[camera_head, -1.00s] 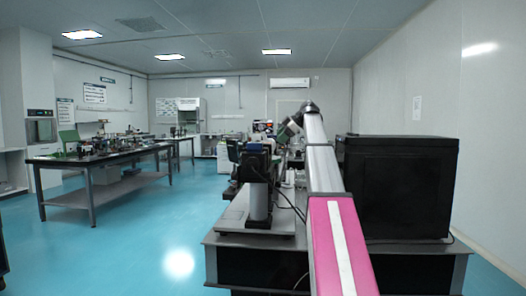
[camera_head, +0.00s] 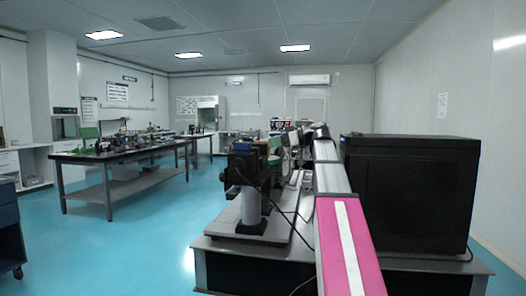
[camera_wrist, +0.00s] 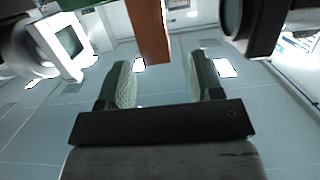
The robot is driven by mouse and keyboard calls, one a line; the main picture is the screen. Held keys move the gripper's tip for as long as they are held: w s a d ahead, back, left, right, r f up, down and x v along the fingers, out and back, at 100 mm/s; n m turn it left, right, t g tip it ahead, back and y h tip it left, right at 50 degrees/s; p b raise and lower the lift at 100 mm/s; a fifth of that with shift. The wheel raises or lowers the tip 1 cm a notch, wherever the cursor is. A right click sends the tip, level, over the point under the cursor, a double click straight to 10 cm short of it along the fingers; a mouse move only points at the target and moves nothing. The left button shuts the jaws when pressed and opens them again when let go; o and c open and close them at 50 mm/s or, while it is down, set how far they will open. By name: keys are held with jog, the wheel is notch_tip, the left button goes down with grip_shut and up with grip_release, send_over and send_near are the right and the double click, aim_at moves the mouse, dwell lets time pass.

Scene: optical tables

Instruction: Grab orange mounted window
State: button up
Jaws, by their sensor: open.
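An orange-brown flat upright piece (camera_wrist: 148,30) shows at the top of the wrist view. It looks like the orange mounted window, but its mount and far end are cut off by the frame edge. My gripper (camera_wrist: 160,65) is open, with its two pale green padded fingers apart and nothing between them. The orange piece is ahead of the fingertips, roughly in line with the gap and slightly nearer the left finger. The wrist view appears upside down, with ceiling lights low in the picture. In the head view my arm hides the gripper, and I cannot make out the orange piece.
A dark round part (camera_wrist: 232,18) is close at the wrist view's upper right, and a white device with a screen (camera_wrist: 62,45) at upper left. In the head view, a large black box (camera_head: 412,195) stands right of my arm and a black instrument (camera_head: 250,178) left.

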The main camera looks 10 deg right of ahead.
jog(key=x, duration=0.5)
jog(key=shift+w+a, duration=0.25)
jog(key=shift+w, duration=0.05)
grip_shut()
